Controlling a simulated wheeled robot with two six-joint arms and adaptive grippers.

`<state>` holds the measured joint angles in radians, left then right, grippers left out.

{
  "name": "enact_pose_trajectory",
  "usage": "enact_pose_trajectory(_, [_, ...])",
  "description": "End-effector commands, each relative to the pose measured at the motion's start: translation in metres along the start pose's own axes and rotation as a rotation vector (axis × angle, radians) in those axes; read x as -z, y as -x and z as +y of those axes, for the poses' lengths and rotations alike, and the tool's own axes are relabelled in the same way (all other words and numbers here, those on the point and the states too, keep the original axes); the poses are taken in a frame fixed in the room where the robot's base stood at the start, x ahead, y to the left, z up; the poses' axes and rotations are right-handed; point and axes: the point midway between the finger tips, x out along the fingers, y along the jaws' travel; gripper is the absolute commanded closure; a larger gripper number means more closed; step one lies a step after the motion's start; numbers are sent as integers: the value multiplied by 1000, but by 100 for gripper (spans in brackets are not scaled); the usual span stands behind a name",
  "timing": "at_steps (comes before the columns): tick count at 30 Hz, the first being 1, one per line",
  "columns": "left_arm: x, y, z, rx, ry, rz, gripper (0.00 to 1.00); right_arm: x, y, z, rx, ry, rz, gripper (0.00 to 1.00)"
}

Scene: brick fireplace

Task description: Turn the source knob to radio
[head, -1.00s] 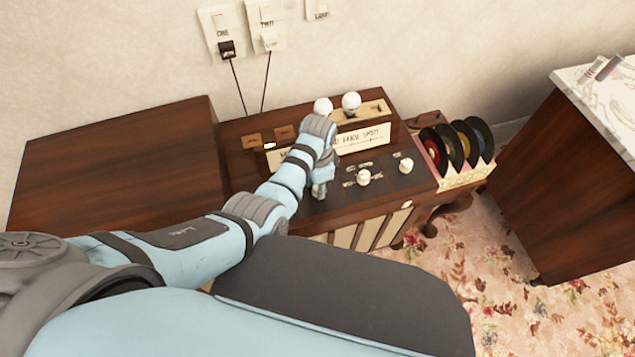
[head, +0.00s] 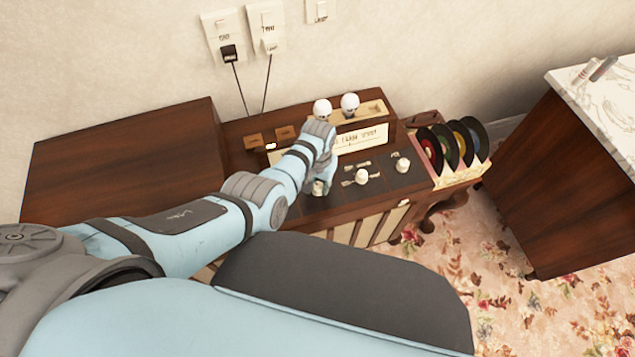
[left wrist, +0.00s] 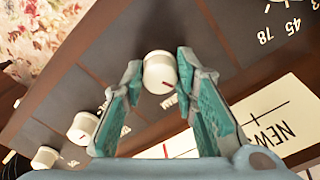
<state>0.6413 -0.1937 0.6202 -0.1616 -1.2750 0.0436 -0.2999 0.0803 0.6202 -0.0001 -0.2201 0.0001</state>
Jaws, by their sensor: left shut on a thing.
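The brown radio cabinet (head: 345,208) has a dark control panel with white knobs. My left gripper (head: 320,184) is over the panel's left part in the head view. In the left wrist view its two teal fingers (left wrist: 158,75) are shut on a white knob (left wrist: 160,73), one on each side. That knob has a short red mark on its lower right. It also shows small below the fingers in the head view (head: 320,189). Its label cannot be read, so I cannot tell whether it is the source knob. My right gripper is not in view.
A middle knob (head: 361,176) and a right knob (head: 403,165) stand on the panel. Two white round-topped pieces stand behind the dial strip (head: 358,137). A rack of records (head: 455,178) is on the right. A marble-topped cabinet (head: 560,180) stands farther right.

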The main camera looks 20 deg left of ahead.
Motion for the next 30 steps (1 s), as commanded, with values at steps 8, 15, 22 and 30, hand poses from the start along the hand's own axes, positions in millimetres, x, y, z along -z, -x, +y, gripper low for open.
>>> enact_pose_trajectory(8, [1, 0, 0, 0, 88, 2, 100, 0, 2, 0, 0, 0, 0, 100])
enact_pose_trajectory(15, [1, 0, 0, 0, 104, 2, 100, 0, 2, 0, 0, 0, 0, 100])
enact_pose_trajectory(22, [1, 0, 0, 0, 103, 3, 100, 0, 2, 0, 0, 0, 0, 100])
enact_pose_trajectory(30, [0, 0, 0, 0, 102, 2, 53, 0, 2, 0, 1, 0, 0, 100])
